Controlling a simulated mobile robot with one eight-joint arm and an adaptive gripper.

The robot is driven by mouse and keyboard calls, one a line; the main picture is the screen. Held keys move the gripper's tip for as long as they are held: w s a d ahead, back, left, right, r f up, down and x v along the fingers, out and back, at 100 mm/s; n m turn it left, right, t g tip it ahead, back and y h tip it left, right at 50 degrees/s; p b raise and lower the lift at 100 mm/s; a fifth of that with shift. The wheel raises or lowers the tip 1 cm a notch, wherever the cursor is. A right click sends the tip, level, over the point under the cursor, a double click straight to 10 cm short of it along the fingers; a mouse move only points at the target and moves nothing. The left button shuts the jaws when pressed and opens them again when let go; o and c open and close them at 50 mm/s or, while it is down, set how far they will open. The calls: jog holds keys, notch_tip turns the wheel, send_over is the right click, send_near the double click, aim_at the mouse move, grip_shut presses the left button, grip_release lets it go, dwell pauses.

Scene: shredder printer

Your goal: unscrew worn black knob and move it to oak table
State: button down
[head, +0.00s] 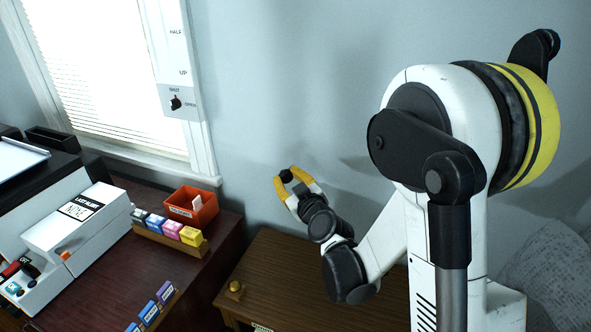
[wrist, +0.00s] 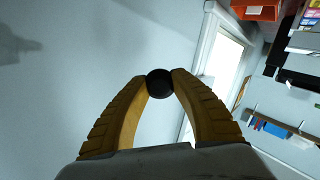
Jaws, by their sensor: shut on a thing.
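The black knob (head: 285,176) is a small dark round piece held between the yellow fingertips of my gripper (head: 283,181). In the wrist view the knob (wrist: 159,83) shows as a dark ball pinched between the two finger ends of my gripper (wrist: 159,80). My gripper is shut on it, in the air in front of the wall. The oak table (head: 268,262) is the brown wooden top at the lower middle of the head view, below my gripper and apart from the knob.
A small yellow knob (head: 235,287) stands on the oak table's left part. To the left, a dark red desk (head: 125,262) bears an orange bin (head: 192,207), a rack of coloured cartridges (head: 172,231) and a white machine (head: 75,220). A window (head: 105,70) with a wall switch (head: 176,103) is behind.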

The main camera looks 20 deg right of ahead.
jog(key=s+a+f+n+g+y+b, duration=0.1)
jog(key=s+a+f+n+g+b, duration=0.15)
jog(key=f+g, duration=0.45)
jog(key=s+a+f+n+g+y+b, duration=0.1)
jog(key=s+f+n+g, duration=0.2)
jog(key=f, duration=0.8)
jog(key=s+d+f+n+g+h+b, duration=0.1)
jog(key=s+d+f+g+h, duration=0.1)
jog(key=s+d+f+g, duration=0.3)
jog(key=s+d+f+n+g+h+b, duration=0.2)
jog(key=s+f, duration=0.1)
jog(key=s, duration=0.5)
jog(key=shift+w+a+f+b, duration=0.15)
jog(key=shift+f+b, duration=0.85)
jog(key=shift+f, duration=0.75)
jog(key=shift+w+a+f+b, duration=0.15)
jog(key=shift+f+b, duration=0.85)
jog(key=shift+f, duration=0.7)
jog(key=shift+s+f, duration=0.1)
jog(key=shift+f, duration=0.25)
jog(key=c, duration=1.4)
grip_release()
jog(key=o, duration=0.3)
